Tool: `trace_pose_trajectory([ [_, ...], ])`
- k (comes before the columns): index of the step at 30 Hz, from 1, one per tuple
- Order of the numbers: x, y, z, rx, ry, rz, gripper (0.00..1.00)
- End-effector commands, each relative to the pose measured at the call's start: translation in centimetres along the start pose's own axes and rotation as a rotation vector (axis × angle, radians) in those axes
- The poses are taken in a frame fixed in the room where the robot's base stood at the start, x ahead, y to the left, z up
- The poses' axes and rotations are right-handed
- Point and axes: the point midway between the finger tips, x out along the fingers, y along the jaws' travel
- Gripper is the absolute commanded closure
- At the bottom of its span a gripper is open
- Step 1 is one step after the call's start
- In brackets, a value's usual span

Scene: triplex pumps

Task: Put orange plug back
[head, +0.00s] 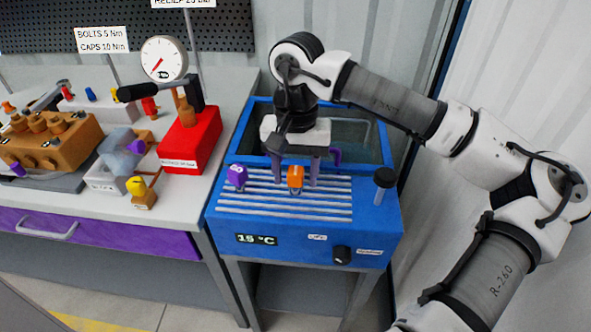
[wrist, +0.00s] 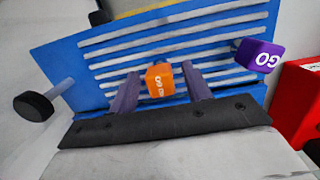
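The orange plug (head: 295,177) is at the slatted top of the blue cooling unit (head: 225,222), right of a purple plug (head: 237,177). In the wrist view the orange plug (wrist: 160,82) shows white lettering and appears between my two fingers, with a gap on each side. My gripper (head: 296,184) points down over the slats and is open, its purple-grey fingers apart. The purple plug (wrist: 260,55) is outside the fingers in the wrist view. Whether the orange plug's lower end is seated between the slats is hard to tell.
A black-capped post (head: 384,178) stands at the unit's right. Left is a bench with a red gauge pump (head: 190,143), an orange-brown pump block (head: 50,145) and a yellow-topped piece (head: 143,193).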

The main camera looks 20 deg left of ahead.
Motion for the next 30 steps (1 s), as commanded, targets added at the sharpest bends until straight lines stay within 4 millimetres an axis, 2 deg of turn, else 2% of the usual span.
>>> trace_pose_trajectory([
  [6, -0.1, 0.0, 0.0, 0.000, 0.000, 0.000, 0.51],
  [11, -1.1, 0.0, -0.1, 0.001, 0.003, 0.001, 0.51],
  [24, -10.1, 0.0, 0.0, 0.002, 0.002, 0.000, 0.51],
  [30, -12.1, 0.0, 0.0, 0.000, 0.000, 0.000, 0.51],
])
